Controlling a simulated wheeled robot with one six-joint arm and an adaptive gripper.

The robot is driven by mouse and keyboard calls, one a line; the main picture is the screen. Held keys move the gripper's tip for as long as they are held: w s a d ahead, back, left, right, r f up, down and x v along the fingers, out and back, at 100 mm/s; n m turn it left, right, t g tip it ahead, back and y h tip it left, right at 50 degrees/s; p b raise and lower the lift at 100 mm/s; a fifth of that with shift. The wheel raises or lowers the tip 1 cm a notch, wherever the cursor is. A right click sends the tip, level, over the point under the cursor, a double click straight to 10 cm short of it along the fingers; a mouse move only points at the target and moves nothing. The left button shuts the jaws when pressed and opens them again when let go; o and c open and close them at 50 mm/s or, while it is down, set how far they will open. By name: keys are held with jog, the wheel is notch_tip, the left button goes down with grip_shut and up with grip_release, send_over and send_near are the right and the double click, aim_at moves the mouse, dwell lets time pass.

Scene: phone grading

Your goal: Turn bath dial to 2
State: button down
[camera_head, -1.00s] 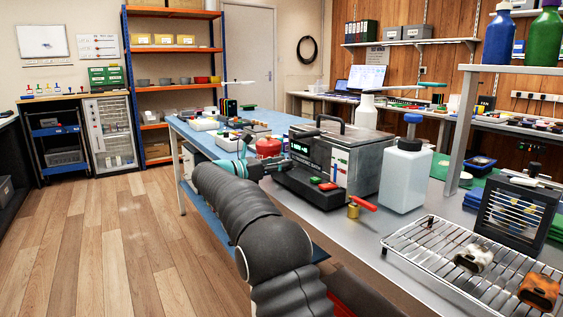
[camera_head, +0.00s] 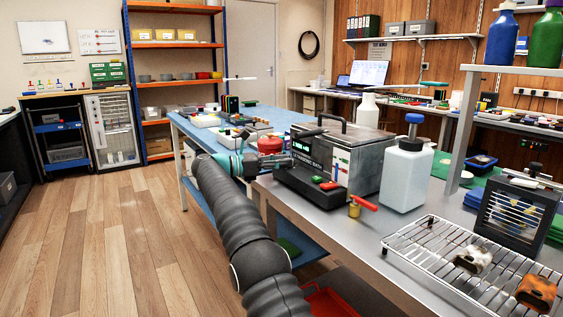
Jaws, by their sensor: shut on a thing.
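The ultrasonic bath (camera_head: 358,160) is a grey metal box with a top handle and a dark front panel with a lit green display. It stands on the grey bench in the middle of the view. My gripper (camera_head: 284,161) reaches it from the left, its dark fingers shut at the left end of the bath's front. The fingers hide the bath dial, so its pointer and the numbers round it cannot be read.
A white bottle with a blue cap (camera_head: 407,174) stands right of the bath. A red-handled brass item (camera_head: 356,207) and red and green buttons (camera_head: 324,182) are in front. A wire rack (camera_head: 440,262) lies at the front right. A red pot (camera_head: 270,144) stands behind my gripper.

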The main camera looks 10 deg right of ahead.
dwell(0.4)
jog(key=c, duration=0.8)
grip_release()
jog(key=shift+s+n+t+y+b, duration=0.15)
jog(key=shift+n+t+b, duration=0.1)
jog(key=shift+n+t, duration=0.35)
jog(key=shift+s+n+t+y+b, duration=0.15)
jog(key=shift+n+t+b, duration=0.15)
jog(key=shift+t, duration=0.5)
